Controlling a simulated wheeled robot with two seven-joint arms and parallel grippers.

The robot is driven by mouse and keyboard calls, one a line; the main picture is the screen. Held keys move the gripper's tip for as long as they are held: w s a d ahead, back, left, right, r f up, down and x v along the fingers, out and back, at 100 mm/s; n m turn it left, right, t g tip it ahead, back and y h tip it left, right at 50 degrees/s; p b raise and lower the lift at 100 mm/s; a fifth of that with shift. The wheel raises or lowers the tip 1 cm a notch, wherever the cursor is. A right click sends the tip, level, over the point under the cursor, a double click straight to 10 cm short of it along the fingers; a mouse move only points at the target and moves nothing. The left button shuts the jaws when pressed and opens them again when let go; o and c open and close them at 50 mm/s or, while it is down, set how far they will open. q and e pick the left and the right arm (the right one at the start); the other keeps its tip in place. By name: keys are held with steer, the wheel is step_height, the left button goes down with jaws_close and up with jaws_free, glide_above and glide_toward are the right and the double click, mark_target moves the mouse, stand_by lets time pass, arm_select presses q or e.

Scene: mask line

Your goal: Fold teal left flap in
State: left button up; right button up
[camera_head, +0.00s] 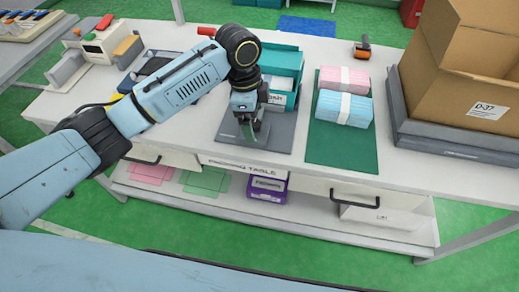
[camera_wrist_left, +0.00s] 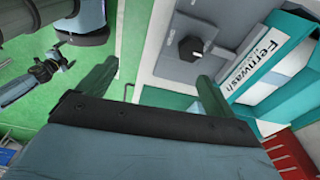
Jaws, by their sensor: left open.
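A teal carton (camera_head: 291,68) stands on a grey fixture plate (camera_head: 284,128), partly behind my left wrist. Its left side and left flap are hidden by the arm in the head view. In the left wrist view the carton (camera_wrist_left: 272,82) is at the right, with a white label reading "Fernwash". My left gripper (camera_head: 250,126) points down over the plate, in front of the carton's left part. Its two green fingers (camera_wrist_left: 153,84) are apart with nothing between them, and the carton is beside the right finger. A dark gripper, apparently my right, shows small in the left wrist view (camera_wrist_left: 50,68).
Pink packs (camera_head: 340,79) and blue packs (camera_head: 343,108) lie on a green mat (camera_head: 342,150) right of the carton. A large cardboard box (camera_head: 470,60) stands at the far right. An orange-black tool (camera_head: 362,48) lies behind. The table's front left is bare.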

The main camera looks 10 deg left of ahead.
arm_select(q)
steer(key=s+d+f+n+h, duration=0.1)
steer(key=s+d+f+n, duration=0.1)
steer(key=s+f, duration=0.2)
steer(key=shift+s+d+f+t+h, duration=0.3)
steer(key=shift+s+d, duration=0.1)
steer(key=shift+s, duration=0.55)
